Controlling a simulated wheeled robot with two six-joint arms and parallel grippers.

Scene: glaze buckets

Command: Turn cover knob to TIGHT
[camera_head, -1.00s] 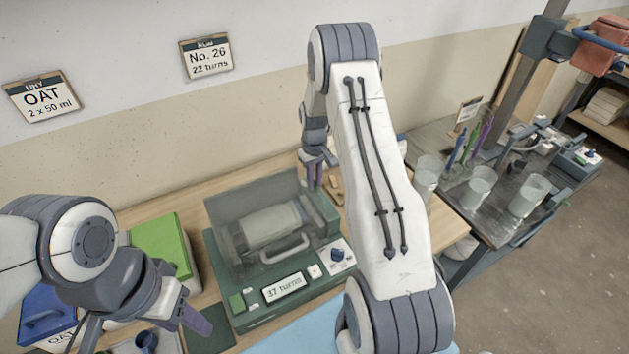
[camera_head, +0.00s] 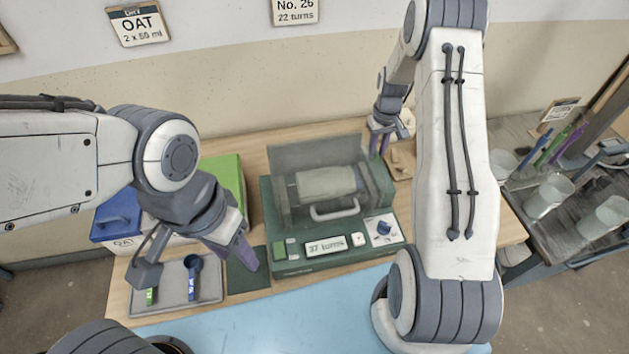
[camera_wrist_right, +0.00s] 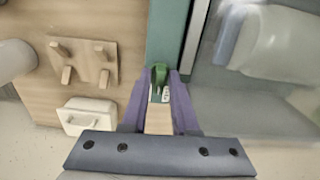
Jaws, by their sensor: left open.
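The green machine (camera_head: 290,262) stands on the wooden bench with a clear cover over a pale jar (camera_head: 326,184). In the right wrist view a small green knob (camera_wrist_right: 160,73), apparently the cover knob, sits on the machine's green edge. Partly hidden white lettering is beside it. My right gripper (camera_wrist_right: 161,80) has its purple fingers on either side of this knob; I cannot tell whether they touch it. In the head view the right gripper (camera_head: 380,143) is at the machine's far right side. My left gripper (camera_head: 246,256) is open and empty above the dark green mat (camera_head: 243,281).
A blue knob (camera_head: 384,228) and a display reading 37 turns (camera_head: 325,245) are on the front panel. A grey tray (camera_head: 176,299) holds small tools at left. A pegged wooden block (camera_wrist_right: 83,58) lies beside the machine. Beakers (camera_head: 548,194) stand on the right-hand table.

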